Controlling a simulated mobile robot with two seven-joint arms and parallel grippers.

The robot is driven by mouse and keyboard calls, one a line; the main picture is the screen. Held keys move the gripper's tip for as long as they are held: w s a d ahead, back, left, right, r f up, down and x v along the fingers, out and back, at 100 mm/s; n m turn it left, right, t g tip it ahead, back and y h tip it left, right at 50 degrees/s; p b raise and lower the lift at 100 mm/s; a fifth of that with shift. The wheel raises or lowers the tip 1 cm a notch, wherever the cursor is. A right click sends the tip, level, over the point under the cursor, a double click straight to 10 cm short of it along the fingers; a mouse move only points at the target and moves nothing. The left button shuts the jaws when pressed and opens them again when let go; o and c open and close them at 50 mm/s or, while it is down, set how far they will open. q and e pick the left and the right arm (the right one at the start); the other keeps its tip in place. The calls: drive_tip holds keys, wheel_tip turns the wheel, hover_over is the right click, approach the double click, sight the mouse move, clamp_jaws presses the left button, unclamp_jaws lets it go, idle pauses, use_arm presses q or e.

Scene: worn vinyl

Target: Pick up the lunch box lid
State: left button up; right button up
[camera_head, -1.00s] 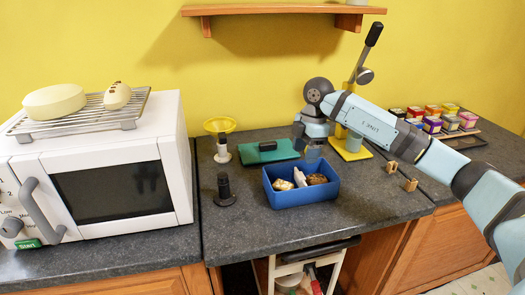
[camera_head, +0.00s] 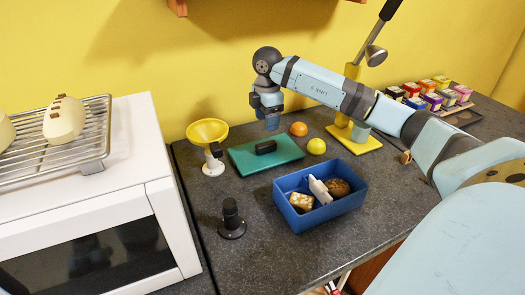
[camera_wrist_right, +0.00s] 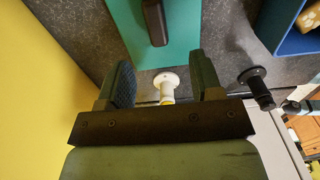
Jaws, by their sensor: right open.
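The lunch box lid is a flat teal slab (camera_head: 285,152) with a dark handle (camera_head: 266,147) on top. It lies on the counter behind the open blue lunch box (camera_head: 310,216). In the right wrist view the lid (camera_wrist_right: 183,40) and handle (camera_wrist_right: 155,22) show ahead of my fingers. My right gripper (camera_head: 271,121) is above the lid's back side, pointing down. In the right wrist view its two fingers (camera_wrist_right: 163,82) are spread with nothing held between them. My left gripper is not in view.
A yellow-topped white stand (camera_head: 211,160) is left of the lid, and a black peg (camera_head: 231,217) stands in front. An orange (camera_head: 299,129) and a lemon (camera_head: 316,146) are to the right. A yellow lever press (camera_head: 353,110) stands beyond them. The microwave (camera_head: 95,190) fills the left.

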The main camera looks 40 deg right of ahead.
hover_over(266, 143)
drive_tip(key=f, duration=0.4)
drive_tip(key=shift+s+a+f, duration=0.15)
drive_tip(key=shift+s+f, duration=0.05)
drive_tip(key=shift+s, duration=0.15)
drive_tip(key=shift+w+f, duration=0.15)
drive_tip(key=shift+f, duration=1.3)
drive_tip(key=shift+w+f, duration=0.15)
drive_tip(key=shift+f, duration=1.25)
drive_tip(key=c, duration=1.1)
drive_tip(key=shift+o, duration=0.2)
drive_tip(key=shift+r, duration=0.1)
